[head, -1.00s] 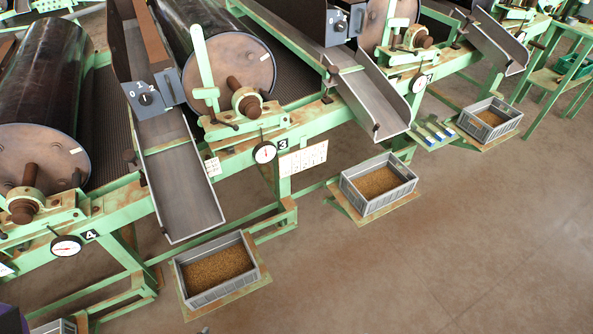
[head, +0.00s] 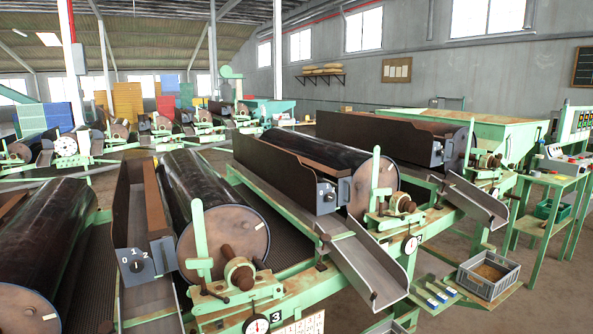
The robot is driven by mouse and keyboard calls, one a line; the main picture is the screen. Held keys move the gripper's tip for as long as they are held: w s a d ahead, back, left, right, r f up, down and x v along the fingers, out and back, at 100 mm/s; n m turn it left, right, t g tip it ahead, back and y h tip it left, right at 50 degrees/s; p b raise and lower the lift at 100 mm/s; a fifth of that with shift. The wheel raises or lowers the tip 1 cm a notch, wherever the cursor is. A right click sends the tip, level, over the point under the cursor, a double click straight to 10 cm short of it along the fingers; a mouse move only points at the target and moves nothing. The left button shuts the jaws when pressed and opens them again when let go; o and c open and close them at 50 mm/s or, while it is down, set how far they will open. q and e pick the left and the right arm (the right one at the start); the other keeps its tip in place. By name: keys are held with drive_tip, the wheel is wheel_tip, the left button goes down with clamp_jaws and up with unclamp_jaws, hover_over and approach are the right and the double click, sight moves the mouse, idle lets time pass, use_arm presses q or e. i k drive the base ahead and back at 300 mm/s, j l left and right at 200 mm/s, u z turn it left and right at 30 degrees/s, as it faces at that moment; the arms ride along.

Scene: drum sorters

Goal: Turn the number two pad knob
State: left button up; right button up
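Neither of my grippers is in view. A grey box with a dark rotary knob (head: 139,265) and the marks 0, 1 and 2 stands at the head of the near left chute. A similar box with a dark knob (head: 328,197) is at the head of the middle chute, and a third box (head: 437,153) is farther back, its details too small to read. A plate marked 3 (head: 277,319) is on the near frame. The plate beside the farther dial (head: 410,243) is too small to read surely. I cannot tell which knob is the number two pad knob.
Large dark drums (head: 205,205) on green frames fill the left and centre. A grey crate of grain (head: 487,273) stands at the lower right. A green table (head: 545,182) with a control panel stands at the right edge. Some brown floor (head: 540,305) is clear at the lower right.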

sight(331, 196)
drive_tip(key=l+u, duration=0.1)
drive_tip(key=u, duration=0.5)
drive_tip(key=i+l+u, duration=0.15)
drive_tip(key=l+u, duration=0.2)
drive_tip(key=l, duration=0.15)
drive_tip(key=i+l+u, duration=0.1)
drive_tip(key=l+u, duration=0.25)
drive_tip(key=l, duration=0.2)
drive_tip(key=l+u, duration=0.2)
drive_tip(key=l, duration=0.9)
